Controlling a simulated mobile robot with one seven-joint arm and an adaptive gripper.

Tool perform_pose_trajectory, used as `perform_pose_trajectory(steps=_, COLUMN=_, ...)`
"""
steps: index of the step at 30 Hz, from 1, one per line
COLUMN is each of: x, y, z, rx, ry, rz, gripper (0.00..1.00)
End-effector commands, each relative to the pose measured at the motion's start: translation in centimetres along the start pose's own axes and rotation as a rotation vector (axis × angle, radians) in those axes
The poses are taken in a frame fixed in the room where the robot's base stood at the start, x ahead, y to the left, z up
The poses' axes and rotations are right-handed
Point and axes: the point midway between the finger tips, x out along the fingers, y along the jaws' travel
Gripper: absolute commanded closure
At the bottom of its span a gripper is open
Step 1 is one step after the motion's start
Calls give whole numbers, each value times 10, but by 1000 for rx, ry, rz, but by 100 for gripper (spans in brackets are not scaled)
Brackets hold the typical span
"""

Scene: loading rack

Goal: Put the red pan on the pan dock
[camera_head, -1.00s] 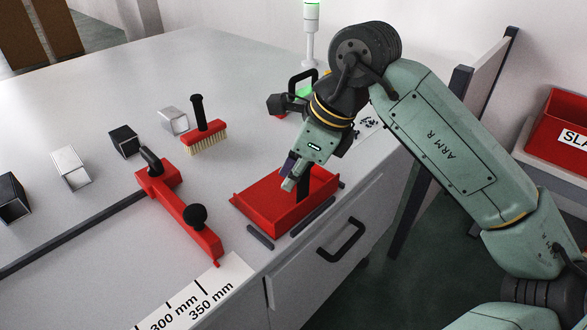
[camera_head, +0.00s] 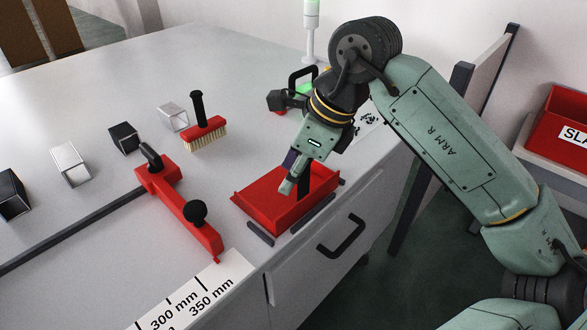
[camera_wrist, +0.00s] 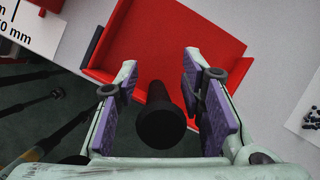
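The red pan (camera_head: 268,210), a shallow tray shape with a black upright handle (camera_head: 304,188), is near the table's front edge. In the wrist view the red pan (camera_wrist: 170,40) fills the top, with the handle (camera_wrist: 161,118) pointing toward the camera. My gripper (camera_head: 294,181) is over the pan's front part at the handle. In the wrist view my gripper (camera_wrist: 160,78) has its purple-padded fingers apart, one on each side of the handle, with visible gaps. Short dark strips (camera_head: 313,214) lie along the pan's edges; I cannot tell whether they belong to the pan dock.
A red bracket with black knobs (camera_head: 181,205) lies left of the pan. A red brush (camera_head: 204,133), several small blocks (camera_head: 71,164) and a white ruler strip (camera_head: 196,296) are on the table. A drawer handle (camera_head: 343,236) projects below the front edge.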

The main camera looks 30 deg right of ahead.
Motion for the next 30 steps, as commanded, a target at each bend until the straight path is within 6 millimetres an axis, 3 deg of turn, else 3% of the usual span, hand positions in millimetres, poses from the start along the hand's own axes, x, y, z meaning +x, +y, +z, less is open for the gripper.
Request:
perform_pose_trajectory(steps=12, x=-82, y=-1, z=0, rx=1, ry=0, rz=-2, gripper=64)
perform_pose_trajectory(steps=18, x=-111, y=-1, z=0, rx=1, ry=0, rz=-2, gripper=64)
perform_pose_trajectory(steps=30, x=-120, y=0, z=0, rx=-1, ry=-1, rz=1, gripper=64)
